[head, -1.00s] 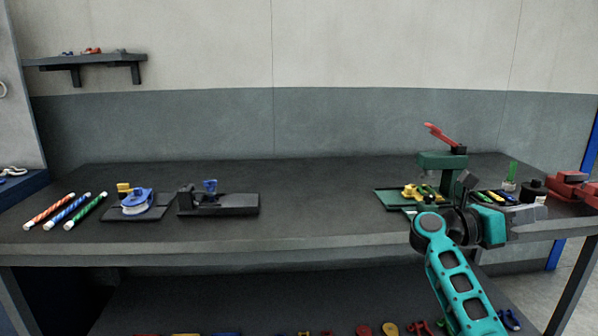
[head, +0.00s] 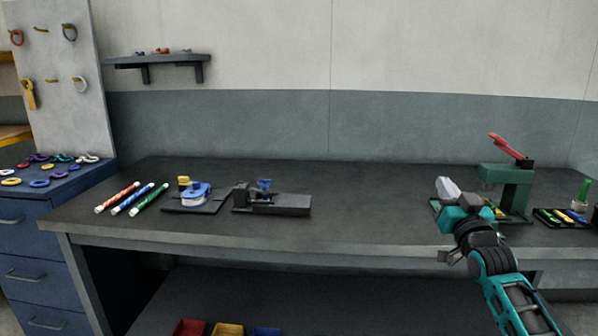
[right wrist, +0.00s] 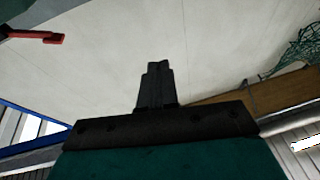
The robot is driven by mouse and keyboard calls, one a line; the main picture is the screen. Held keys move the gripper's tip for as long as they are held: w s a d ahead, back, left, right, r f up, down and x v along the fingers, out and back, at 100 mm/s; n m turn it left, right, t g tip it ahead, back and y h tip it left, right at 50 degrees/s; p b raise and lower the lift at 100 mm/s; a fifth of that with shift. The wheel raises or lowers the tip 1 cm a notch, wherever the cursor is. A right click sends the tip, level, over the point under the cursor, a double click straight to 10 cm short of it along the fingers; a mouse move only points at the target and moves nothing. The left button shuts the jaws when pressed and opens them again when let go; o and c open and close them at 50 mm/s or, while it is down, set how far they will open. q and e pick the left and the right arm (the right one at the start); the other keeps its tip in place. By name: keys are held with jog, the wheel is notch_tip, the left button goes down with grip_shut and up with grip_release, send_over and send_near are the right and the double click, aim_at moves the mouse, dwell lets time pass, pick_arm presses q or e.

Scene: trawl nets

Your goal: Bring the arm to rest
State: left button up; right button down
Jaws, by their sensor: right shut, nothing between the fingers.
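My right arm (head: 503,285) is teal and black and rises from the lower right in the head view. Its right gripper (head: 445,186) is raised in front of the green press and above the bench's front part. In the right wrist view the dark fingers (right wrist: 156,82) are together, with nothing between them. Behind them is pale wall. My left gripper is not in view.
The dark bench (head: 370,200) has a clear middle. The green press (head: 515,190) with a red lever stands at right, beside a tray (head: 560,218). Striped rods (head: 130,198), a blue-and-white device (head: 197,193) and a black fixture (head: 285,204) lie at left. A blue drawer cabinet (head: 30,240) stands far left.

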notch_tip(320, 180, down, 6)
jog(key=d+n+g+h, duration=0.2)
jog(key=n+g, duration=0.1)
jog(key=g, duration=0.1)
jog(key=s+a+f+g+y, duration=0.1)
jog(key=s+a+f, duration=0.2)
jog(key=f, duration=0.3)
jog(key=s+a+f+n+g, duration=0.1)
jog(key=s+a+f, duration=0.1)
jog(key=s+f, duration=0.25)
jog(key=s+a+f+g+y, duration=0.1)
jog(key=s+a+f, duration=0.2)
jog(key=f, duration=0.4)
jog(key=s+a+f+g, duration=0.1)
jog(key=s+a+f, duration=0.2)
jog(key=s, duration=0.5)
jog(key=s+a+f+g+y, duration=0.1)
jog(key=s+a+f, duration=0.2)
jog(key=s, duration=0.6)
jog(key=s+a+f+m+g, duration=0.1)
jog(key=s+a+f+g, duration=0.1)
jog(key=s+f, duration=0.4)
jog(key=s+a, duration=0.1)
jog(key=s, duration=0.2)
jog(key=shift+f+y, duration=0.2)
jog(key=shift+y, duration=0.1)
jog(key=c, duration=1.8)
grip_release()
jog(key=shift+s, duration=0.1)
